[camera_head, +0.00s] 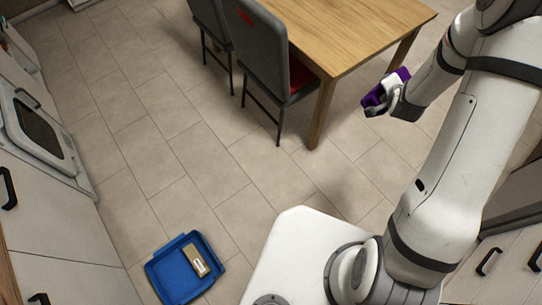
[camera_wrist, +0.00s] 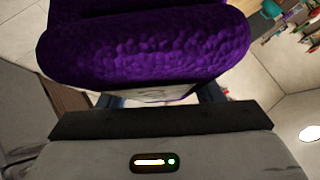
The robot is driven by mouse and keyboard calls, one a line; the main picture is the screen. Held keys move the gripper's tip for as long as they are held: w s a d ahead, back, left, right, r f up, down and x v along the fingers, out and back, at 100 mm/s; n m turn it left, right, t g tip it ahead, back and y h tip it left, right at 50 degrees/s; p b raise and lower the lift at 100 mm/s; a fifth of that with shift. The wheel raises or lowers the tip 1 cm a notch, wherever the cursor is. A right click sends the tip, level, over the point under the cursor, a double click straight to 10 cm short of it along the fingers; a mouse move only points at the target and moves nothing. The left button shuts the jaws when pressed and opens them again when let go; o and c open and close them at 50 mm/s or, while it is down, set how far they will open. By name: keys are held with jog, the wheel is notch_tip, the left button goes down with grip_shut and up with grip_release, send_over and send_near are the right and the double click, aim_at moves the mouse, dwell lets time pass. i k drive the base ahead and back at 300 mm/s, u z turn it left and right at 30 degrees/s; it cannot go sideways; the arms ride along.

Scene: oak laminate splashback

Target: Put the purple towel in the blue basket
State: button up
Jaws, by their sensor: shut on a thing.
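The purple towel (camera_head: 386,88) is held up in the air by my gripper (camera_head: 380,100), to the right of the wooden table's near leg in the head view. In the wrist view the towel (camera_wrist: 150,45) is a thick, rolled or folded bundle with a pale label, filling the top middle. My gripper (camera_wrist: 160,97) is shut on it; the towel and the gripper body hide most of the fingers. The blue basket (camera_head: 172,277) is on the floor at the lower left of the head view, well apart from the towel. A small tan-and-white item (camera_head: 200,260) lies in it.
The wooden table (camera_head: 350,30) stands at the top, with grey chairs (camera_head: 262,50) at its left side. Cabinets and a white appliance (camera_head: 40,130) line the left edge. The tiled floor (camera_head: 190,150) between them is clear. More cabinets (camera_head: 510,255) stand at lower right.

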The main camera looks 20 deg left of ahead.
aim_at(174, 272)
jog(key=z, duration=0.65)
jog(key=i, duration=0.1)
jog(key=u, duration=3.95)
jog(key=i, duration=0.55)
jog(key=z, duration=0.1)
